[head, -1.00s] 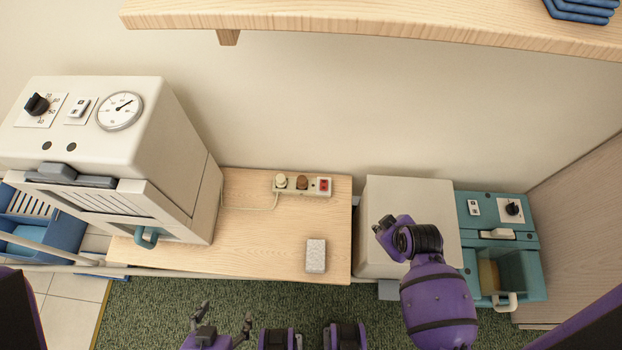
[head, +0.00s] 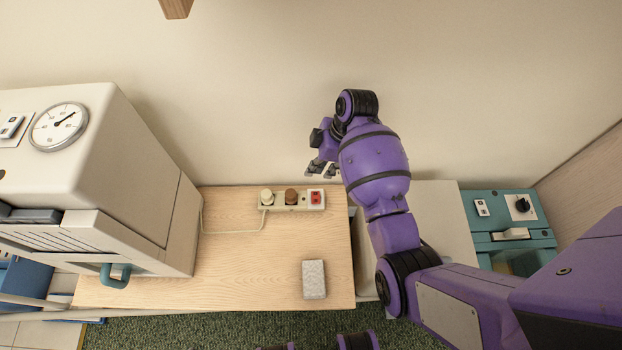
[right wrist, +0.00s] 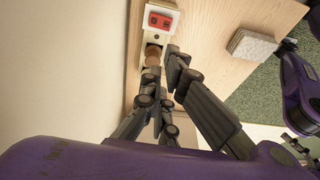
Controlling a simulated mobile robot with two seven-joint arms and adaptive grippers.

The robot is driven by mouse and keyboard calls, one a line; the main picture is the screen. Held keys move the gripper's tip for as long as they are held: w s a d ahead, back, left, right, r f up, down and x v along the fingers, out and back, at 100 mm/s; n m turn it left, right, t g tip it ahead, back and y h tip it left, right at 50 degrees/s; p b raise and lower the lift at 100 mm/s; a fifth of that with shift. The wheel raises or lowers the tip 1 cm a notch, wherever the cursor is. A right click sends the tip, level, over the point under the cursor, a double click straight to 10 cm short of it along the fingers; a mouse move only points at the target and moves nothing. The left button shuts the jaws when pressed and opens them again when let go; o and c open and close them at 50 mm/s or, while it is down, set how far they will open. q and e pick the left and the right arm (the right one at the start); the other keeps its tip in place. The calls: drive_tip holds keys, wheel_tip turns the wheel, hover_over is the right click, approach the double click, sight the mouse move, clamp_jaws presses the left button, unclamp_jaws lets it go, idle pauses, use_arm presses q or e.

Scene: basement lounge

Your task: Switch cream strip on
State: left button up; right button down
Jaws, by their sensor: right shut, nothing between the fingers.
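The cream power strip (head: 296,207) lies on the wooden counter near the wall. It carries a cream plug (head: 267,197), a brown plug (head: 291,196) and a red switch (head: 315,197) at its right end. The red switch also shows in the right wrist view (right wrist: 160,21). My right gripper (head: 318,169) is shut and empty, just above and behind the switch end in the head view. In the right wrist view its fingers (right wrist: 164,66) overlap the brown plug. Grey parts at that view's right edge may be my left gripper (right wrist: 300,147); its jaws are unclear.
A white appliance with a dial (head: 130,165) stands at left. A pale grey block (head: 314,279) lies on the counter's front. A white box (head: 440,215) and a teal machine (head: 515,218) stand at right. The counter's middle (head: 250,265) is clear.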

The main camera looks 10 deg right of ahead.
drive_tip(key=b, duration=0.4)
hover_over(316, 198)
drive_tip(key=a, duration=0.2)
wheel_tip(316, 198, down, 13)
drive_tip(key=shift+a+r, duration=0.1)
drive_tip(key=shift+r, duration=0.05)
drive_tip(key=shift+f, duration=0.3)
use_arm(q)
drive_tip(key=shift+g, duration=0.4)
drive_tip(key=f, duration=0.1)
drive_tip(key=s+f, duration=0.1)
drive_tip(key=f, duration=0.1)
drive_tip(key=s+f, duration=0.1)
drive_tip(key=shift+s+a+f, duration=0.1)
drive_tip(key=shift+a+f, duration=0.1)
drive_tip(key=shift+a, duration=0.05)
drive_tip(key=shift+w, duration=0.25)
use_arm(e)
drive_tip(key=shift+w, duration=0.1)
